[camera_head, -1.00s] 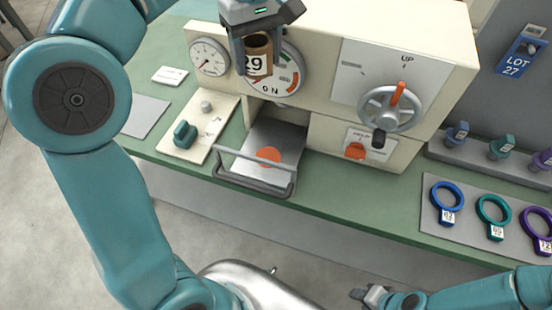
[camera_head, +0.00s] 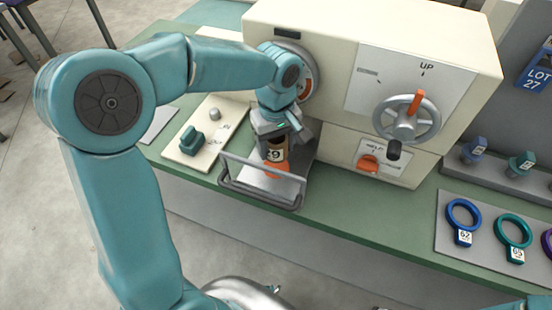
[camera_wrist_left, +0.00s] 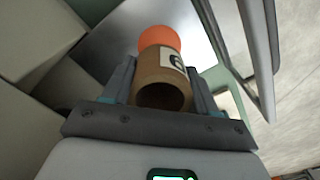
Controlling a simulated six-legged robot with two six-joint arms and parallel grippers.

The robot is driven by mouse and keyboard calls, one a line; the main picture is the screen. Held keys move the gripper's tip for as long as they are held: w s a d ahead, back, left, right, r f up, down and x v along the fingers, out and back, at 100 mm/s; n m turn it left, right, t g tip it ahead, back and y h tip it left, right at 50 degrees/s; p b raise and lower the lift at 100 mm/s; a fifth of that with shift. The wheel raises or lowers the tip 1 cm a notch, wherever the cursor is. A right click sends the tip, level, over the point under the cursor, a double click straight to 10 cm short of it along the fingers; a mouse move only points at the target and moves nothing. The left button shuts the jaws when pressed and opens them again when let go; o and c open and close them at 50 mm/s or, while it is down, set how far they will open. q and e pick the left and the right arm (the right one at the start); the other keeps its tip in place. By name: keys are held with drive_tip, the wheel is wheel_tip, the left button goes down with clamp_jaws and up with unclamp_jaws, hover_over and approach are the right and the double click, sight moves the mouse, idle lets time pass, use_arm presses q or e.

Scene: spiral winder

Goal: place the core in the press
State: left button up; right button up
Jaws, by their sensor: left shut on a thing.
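The core (camera_head: 277,149) is a brown cardboard tube with a white number label, partly hidden by the fingers. My left gripper (camera_head: 275,144) is shut on it and holds it upright above the press's pulled-out metal tray (camera_head: 250,181). An orange disc (camera_head: 268,169) on the tray lies just below the core. In the left wrist view the core (camera_wrist_left: 160,75) is between the two fingers, its open end facing the camera, with the orange disc (camera_wrist_left: 157,38) beyond its far end. I cannot tell whether the core touches the disc. My right gripper is not visible.
The cream press body (camera_head: 340,60) stands behind, with a handwheel (camera_head: 407,118) marked UP and an orange knob (camera_head: 368,163). A grey handle bar (camera_head: 262,199) fronts the tray. A control panel (camera_head: 203,130) is at left. Colored rings (camera_head: 462,213) lie at right.

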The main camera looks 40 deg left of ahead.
sight(276, 160)
use_arm(q)
wheel_tip(276, 160, down, 6)
drive_tip(key=shift+r, duration=0.2)
drive_tip(key=o, duration=0.6)
drive_tip(key=shift+f+b, duration=0.15)
drive_tip(key=shift+b, duration=0.15)
drive_tip(key=o, duration=0.4)
drive_tip(key=shift+o, duration=0.2)
